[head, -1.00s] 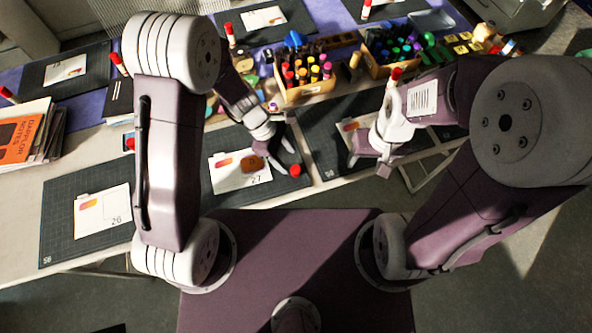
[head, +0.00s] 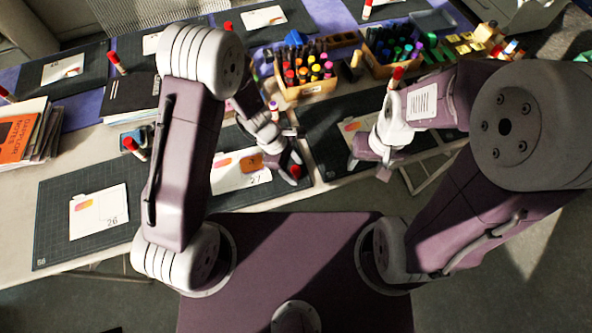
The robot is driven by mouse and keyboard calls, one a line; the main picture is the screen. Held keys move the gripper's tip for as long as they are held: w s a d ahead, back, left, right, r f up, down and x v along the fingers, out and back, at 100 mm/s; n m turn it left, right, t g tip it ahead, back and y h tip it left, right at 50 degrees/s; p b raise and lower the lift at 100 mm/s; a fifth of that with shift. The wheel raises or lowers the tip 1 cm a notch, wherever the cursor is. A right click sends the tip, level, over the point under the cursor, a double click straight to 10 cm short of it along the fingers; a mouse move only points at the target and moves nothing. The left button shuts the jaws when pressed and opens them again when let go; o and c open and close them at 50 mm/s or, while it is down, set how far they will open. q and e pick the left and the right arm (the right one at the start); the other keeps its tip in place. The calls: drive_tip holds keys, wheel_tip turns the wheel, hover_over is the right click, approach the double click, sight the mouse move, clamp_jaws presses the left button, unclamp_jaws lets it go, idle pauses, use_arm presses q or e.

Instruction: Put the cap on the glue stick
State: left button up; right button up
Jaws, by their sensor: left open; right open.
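A small red cap (head: 295,171) sits near the right end of a dark cutting mat. My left gripper (head: 291,174) is open, with its fingers down at the cap; I cannot tell whether they touch it. My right gripper (head: 368,168) is open and empty over the front edge of the mat to the right. Another red-topped stick (head: 395,77) stands behind my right wrist. I cannot tell which stick is uncapped.
A white card with an orange shape (head: 240,172) lies left of my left gripper. Wooden trays of bottles (head: 305,88) and markers (head: 400,58) stand at the back. Books (head: 30,135) are stacked at the left. The left mat (head: 60,225) has bare room.

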sight(294, 169)
use_arm(q)
clamp_jaws()
drive_tip(key=shift+r, duration=0.1)
wheel_tip(294, 169, up, 5)
drive_tip(key=shift+f+p, duration=0.15)
drive_tip(key=shift+p, duration=0.9)
drive_tip(key=s+d+r, duration=0.6)
drive_tip(key=s, duration=0.4)
drive_tip(key=shift+d, duration=0.2)
use_arm(e)
wheel_tip(294, 169, up, 2)
drive_tip(key=shift+r, duration=0.25)
use_arm(q)
drive_tip(key=shift+w, duration=0.1)
use_arm(e)
drive_tip(key=shift+c, duration=1)
